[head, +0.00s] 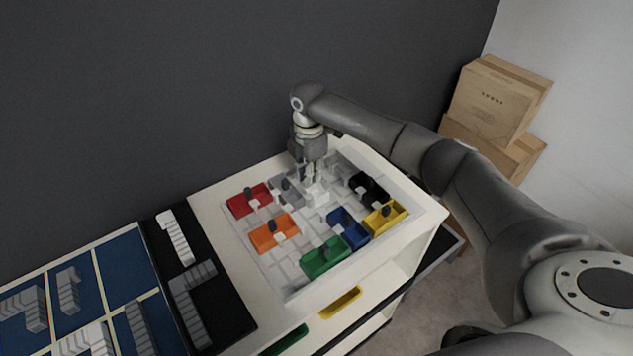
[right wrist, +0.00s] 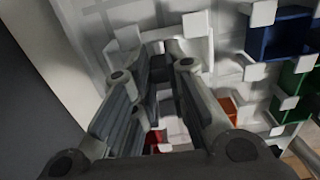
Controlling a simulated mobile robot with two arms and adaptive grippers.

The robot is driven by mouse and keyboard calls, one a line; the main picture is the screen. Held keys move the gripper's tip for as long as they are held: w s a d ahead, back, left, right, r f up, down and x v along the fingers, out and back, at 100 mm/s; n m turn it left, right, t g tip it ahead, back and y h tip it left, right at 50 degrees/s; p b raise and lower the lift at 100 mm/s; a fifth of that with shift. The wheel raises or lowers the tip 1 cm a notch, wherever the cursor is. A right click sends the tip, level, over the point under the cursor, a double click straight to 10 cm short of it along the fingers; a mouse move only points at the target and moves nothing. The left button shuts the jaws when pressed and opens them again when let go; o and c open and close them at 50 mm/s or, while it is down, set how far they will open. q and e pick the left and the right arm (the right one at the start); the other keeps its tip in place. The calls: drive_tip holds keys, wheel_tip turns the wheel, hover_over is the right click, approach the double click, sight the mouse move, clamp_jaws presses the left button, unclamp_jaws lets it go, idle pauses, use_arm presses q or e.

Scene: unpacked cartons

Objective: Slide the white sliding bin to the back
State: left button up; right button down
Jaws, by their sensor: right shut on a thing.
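The white sliding bin (head: 317,195) sits in the white tray-like board (head: 262,262) on top of a white cabinet, among the coloured bins. My right gripper (head: 314,178) reaches down from above at the bin and is shut on it. Its fingers cover part of the bin. In the right wrist view the two fingers of my right gripper (right wrist: 158,72) are close together, and what lies between them is dark and hard to make out. My left gripper is not in view.
Red (head: 249,199), orange (head: 274,232), green (head: 327,257), blue (head: 348,227), yellow (head: 385,217) and black (head: 369,188) bins stand around it. A grey bin (head: 286,191) is just left. Cardboard boxes (head: 492,100) stand at the right. A dark wall is behind.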

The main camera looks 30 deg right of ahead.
drive_tip(key=shift+w+a+b, duration=0.15)
drive_tip(key=shift+w+b, duration=0.25)
drive_tip(key=shift+w, duration=0.85)
drive_tip(key=shift+r, duration=0.15)
drive_tip(key=c, duration=1.6)
unclamp_jaws()
drive_tip(key=shift+w, duration=0.1)
drive_tip(key=shift+o, duration=0.8)
